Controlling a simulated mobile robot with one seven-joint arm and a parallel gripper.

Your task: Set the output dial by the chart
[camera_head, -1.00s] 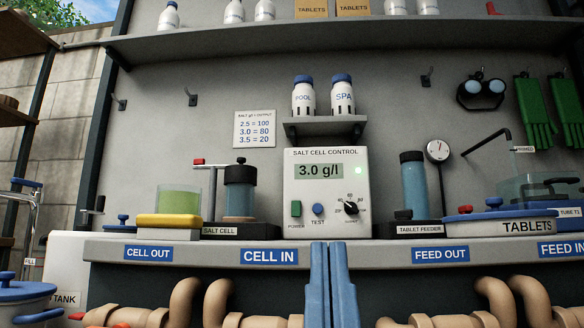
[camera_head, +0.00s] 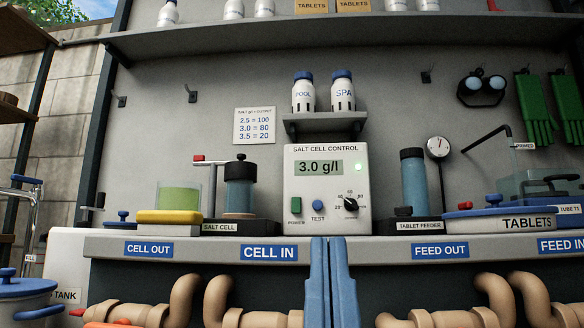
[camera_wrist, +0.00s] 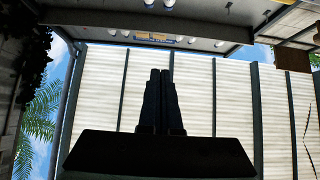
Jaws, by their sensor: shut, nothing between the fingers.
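My gripper (camera_wrist: 160,72) is shut and empty in the wrist view, facing a pale slatted surface, with neither dial nor chart there.
A green power switch (camera_head: 296,206) and blue test button (camera_head: 318,205) sit left of the dial. A shelf (camera_head: 325,124) with POOL and SPA bottles hangs above the box. The salt cell (camera_head: 240,190) stands left, the tablet feeder (camera_head: 414,185) right.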

